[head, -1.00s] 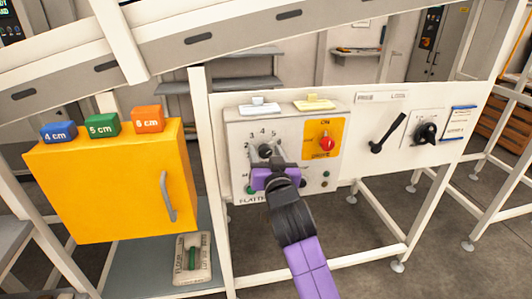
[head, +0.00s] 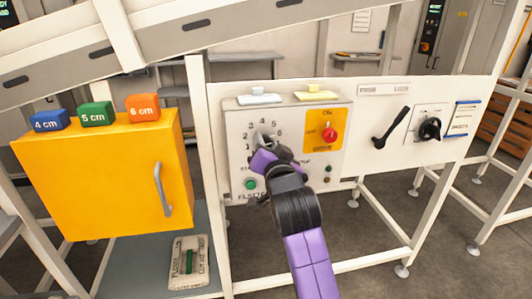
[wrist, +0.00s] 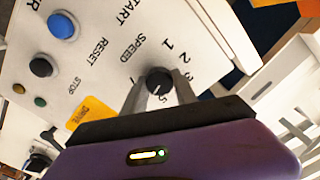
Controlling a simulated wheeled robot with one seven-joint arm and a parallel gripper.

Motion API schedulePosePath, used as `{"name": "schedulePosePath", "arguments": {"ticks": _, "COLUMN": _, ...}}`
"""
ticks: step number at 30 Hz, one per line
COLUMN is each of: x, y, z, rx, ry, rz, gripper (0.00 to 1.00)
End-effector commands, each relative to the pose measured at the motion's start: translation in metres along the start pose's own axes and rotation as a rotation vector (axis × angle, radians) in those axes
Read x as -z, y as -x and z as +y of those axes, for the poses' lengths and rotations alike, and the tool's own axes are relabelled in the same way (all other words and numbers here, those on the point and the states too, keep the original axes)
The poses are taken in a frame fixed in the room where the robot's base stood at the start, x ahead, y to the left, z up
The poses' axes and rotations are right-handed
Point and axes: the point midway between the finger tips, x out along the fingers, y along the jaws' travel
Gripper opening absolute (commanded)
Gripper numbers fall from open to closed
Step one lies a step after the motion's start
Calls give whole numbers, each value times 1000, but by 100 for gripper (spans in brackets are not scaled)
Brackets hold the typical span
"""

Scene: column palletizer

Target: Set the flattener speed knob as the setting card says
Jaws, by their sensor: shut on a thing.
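The flattener panel (head: 240,120) is a light grey board with a dial numbered around its speed knob (wrist: 160,80). In the wrist view the knob is small, round and black, with a pale mark on its lower side towards the 5; the exact setting is unclear. My gripper (wrist: 160,88) is shut on the knob, one finger on each side. In the head view my gripper (head: 264,142) hides most of the knob. A blue-edged card (head: 461,118) hangs at the far right; its writing is too small to read.
A red rotary switch (head: 330,134) on a yellow plate is right of the dial. A green button (head: 250,184) is below left. A black lever (head: 391,128) and another black knob (head: 430,129) are further right. A yellow cabinet (head: 95,180) stands left.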

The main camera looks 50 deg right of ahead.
Motion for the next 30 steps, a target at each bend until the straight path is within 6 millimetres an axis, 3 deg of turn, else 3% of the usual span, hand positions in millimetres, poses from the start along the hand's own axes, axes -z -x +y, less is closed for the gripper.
{"name": "schedulePosePath", "arguments": {"ticks": 10, "x": 0, "y": 0, "z": 0, "rx": -2, "ry": -15, "rz": -2, "gripper": 0}}
{"name": "schedulePosePath", "arguments": {"ticks": 11, "x": 0, "y": 0, "z": 0, "rx": -2, "ry": -15, "rz": -2, "gripper": 40}}
{"name": "schedulePosePath", "arguments": {"ticks": 13, "x": 0, "y": 0, "z": 0, "rx": -2, "ry": -14, "rz": -2, "gripper": 53}}
{"name": "schedulePosePath", "arguments": {"ticks": 14, "x": 0, "y": 0, "z": 0, "rx": -2, "ry": -14, "rz": -2, "gripper": 55}}
{"name": "schedulePosePath", "arguments": {"ticks": 24, "x": 0, "y": 2, "z": 0, "rx": -1, "ry": -13, "rz": -2, "gripper": 55}}
{"name": "schedulePosePath", "arguments": {"ticks": 30, "x": -2, "y": 28, "z": 1, "rx": 2, "ry": -11, "rz": -2, "gripper": 55}}
